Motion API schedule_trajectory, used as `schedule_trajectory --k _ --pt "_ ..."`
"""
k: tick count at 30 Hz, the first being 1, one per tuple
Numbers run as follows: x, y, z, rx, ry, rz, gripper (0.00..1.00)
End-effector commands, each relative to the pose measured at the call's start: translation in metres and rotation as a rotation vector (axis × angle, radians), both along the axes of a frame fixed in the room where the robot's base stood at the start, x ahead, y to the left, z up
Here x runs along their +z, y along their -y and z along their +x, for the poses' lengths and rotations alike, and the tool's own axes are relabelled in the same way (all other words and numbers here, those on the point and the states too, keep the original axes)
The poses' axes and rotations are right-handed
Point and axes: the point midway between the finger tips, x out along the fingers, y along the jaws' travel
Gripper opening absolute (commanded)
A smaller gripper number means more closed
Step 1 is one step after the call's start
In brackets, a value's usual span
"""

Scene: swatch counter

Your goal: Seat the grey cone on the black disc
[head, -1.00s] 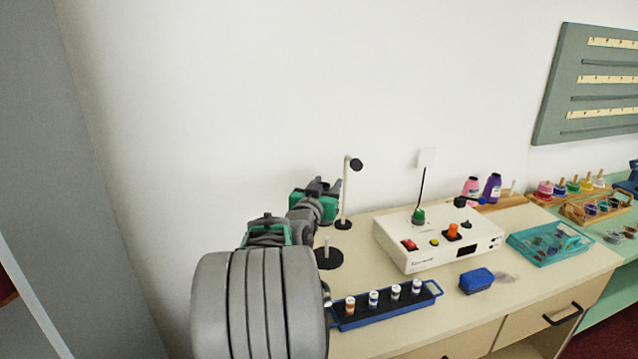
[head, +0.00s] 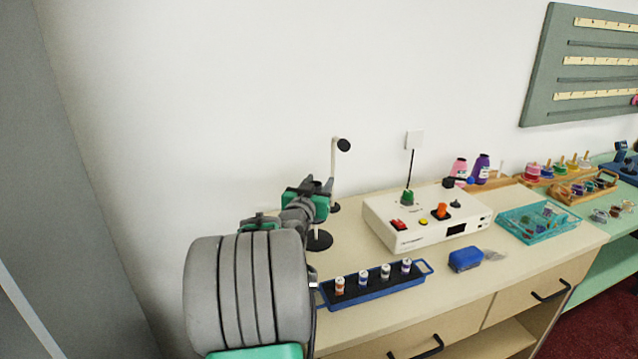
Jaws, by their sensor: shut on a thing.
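The black disc (head: 320,241) lies flat on the counter at its left end, partly covered by my arm and gripper. My gripper (head: 325,186) is in front of the wall at the counter's left end, a little above the disc in the picture. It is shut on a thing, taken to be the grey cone. The cone itself cannot be made out, as the green and grey wrist and dark fingers hide it. No contact between gripper and disc can be seen.
A white pole with a round black head (head: 343,145) rises close behind my gripper. A white control box (head: 425,232) stands to the right. A blue tray (head: 330,296) with several small spools lies in front. A blue block (head: 465,260) sits right of the tray.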

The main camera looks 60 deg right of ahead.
Motion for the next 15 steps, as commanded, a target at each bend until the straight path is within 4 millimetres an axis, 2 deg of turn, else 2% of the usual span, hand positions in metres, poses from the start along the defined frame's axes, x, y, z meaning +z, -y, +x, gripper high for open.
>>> schedule_trajectory --k 15 --pt "-0.03 0.0 0.0 0.0 0.001 -0.002 0.0"
